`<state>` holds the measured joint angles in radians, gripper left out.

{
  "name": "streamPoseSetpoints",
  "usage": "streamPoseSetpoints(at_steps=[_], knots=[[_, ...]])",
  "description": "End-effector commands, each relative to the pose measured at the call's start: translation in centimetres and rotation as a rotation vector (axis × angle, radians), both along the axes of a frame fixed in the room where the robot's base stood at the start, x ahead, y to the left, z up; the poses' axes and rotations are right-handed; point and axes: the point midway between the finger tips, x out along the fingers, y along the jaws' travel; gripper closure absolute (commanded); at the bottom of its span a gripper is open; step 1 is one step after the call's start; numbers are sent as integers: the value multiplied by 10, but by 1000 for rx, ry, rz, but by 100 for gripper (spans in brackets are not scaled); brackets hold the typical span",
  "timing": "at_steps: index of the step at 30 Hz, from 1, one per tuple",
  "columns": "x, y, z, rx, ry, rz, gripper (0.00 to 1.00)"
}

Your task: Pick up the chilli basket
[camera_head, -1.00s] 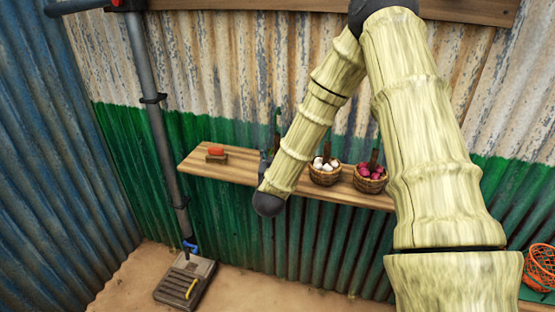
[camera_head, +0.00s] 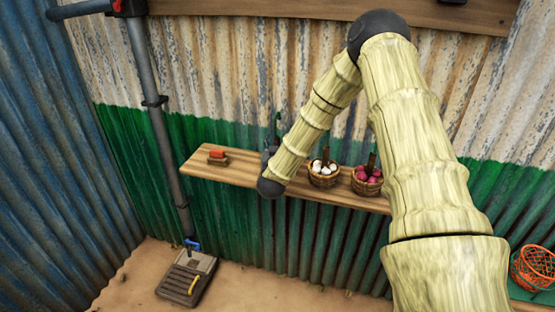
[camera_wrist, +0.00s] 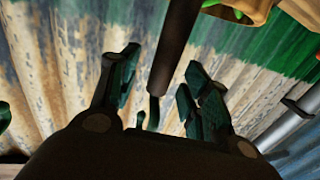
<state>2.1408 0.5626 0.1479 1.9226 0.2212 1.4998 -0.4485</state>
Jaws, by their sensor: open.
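My gripper (camera_wrist: 162,60) is open in the wrist view, with dark green fingers on both sides. A dark brown rod (camera_wrist: 177,40), apparently an upright basket handle, runs down from the top edge into the space between the fingers. I cannot tell whether they touch it. At the top edge is part of a tan basket (camera_wrist: 262,12) with green contents, probably the chilli basket; the rest is cut off. In the head view my forearm hides most of the gripper and this basket at the shelf.
On the wooden shelf (camera_head: 215,171) stand a white-filled basket (camera_head: 323,174), a pinkish-red-filled basket (camera_head: 367,181) and a small red-topped item (camera_head: 218,156). A grey pipe (camera_head: 158,130) stands left. An orange basket (camera_head: 535,268) is at far right. Corrugated wall lies close behind.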

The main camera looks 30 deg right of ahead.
Motion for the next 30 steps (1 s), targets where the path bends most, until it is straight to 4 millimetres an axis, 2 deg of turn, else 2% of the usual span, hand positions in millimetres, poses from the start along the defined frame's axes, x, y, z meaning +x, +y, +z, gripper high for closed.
streamPoseSetpoints(at_steps=[4, 12, 13, 18, 21, 30], knots=[[10, -8, 2, -1, -1, -1, 53], [12, -9, 0, 0, -1, -1, 53], [12, -9, 0, 0, -1, -1, 55], [12, -9, 0, 0, -1, -1, 86], [12, -9, 0, 0, -1, 0, 100], [12, -9, 1, 0, -2, 0, 100]])
